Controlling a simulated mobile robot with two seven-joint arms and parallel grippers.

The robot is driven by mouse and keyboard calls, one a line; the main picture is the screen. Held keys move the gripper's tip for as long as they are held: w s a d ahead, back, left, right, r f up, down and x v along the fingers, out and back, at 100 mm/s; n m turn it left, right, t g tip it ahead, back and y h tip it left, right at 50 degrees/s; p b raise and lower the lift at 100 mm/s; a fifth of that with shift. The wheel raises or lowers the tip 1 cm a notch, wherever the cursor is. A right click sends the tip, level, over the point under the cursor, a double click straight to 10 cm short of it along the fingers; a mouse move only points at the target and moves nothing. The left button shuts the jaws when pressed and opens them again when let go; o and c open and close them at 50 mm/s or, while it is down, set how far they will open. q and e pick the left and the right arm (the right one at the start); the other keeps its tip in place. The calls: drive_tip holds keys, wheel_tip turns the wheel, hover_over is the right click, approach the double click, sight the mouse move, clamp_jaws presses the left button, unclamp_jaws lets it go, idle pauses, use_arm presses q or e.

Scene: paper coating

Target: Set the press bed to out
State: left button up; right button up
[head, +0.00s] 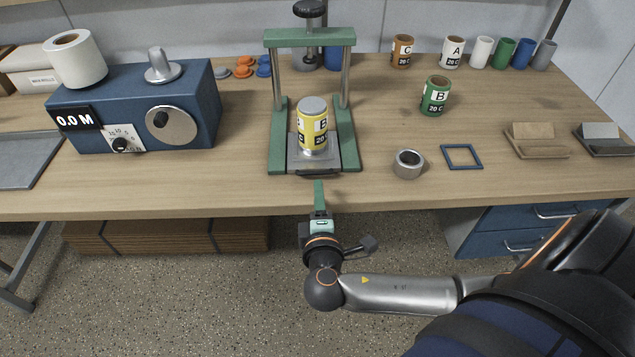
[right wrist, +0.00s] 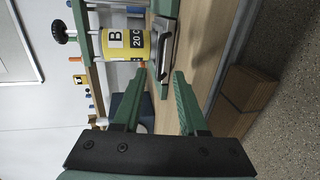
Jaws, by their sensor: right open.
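The green press (head: 310,38) stands at the middle of the table, with a dark knob on top. Its grey bed (head: 296,160) lies between the green side rails, with a dark handle (head: 318,172) along its front edge. A yellow can marked B (head: 312,122) stands upright on the bed, and it also shows in the right wrist view (right wrist: 118,45). My right gripper (head: 319,186) is just in front of the handle, over the table's front edge. Its fingers (right wrist: 160,84) are apart and empty, with the bed's handle (right wrist: 164,50) beyond them. My left gripper is out of view.
A blue machine (head: 190,100) with a 0.0 M display stands left. A metal ring (head: 408,163), a blue square frame (head: 461,156) and a green can (head: 434,96) are right of the press. Several cups line the back right. The table is bare just around the press front.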

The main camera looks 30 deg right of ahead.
drive_tip(key=v, duration=0.5)
drive_tip(key=shift+s+a, duration=0.1)
idle(0.3)
drive_tip(key=s+a+f+m+g+y, duration=0.1)
drive_tip(key=s+a+f+m+y, duration=0.1)
drive_tip(key=f, duration=0.4)
drive_tip(key=s+a+f+m+g+y+p, duration=0.1)
drive_tip(key=s+a+f+m+y, duration=0.1)
drive_tip(key=s+f+m+y, duration=0.2)
drive_tip(key=s+a+f+m+g+y, duration=0.2)
drive_tip(key=s+f+m+y, duration=0.1)
drive_tip(key=f, duration=0.5)
drive_tip(key=shift+s+a+m+y, duration=0.2)
drive_tip(key=shift+a+m+y, duration=0.15)
drive_tip(key=shift+y, duration=0.35)
drive_tip(key=shift+a, duration=0.1)
idle(0.4)
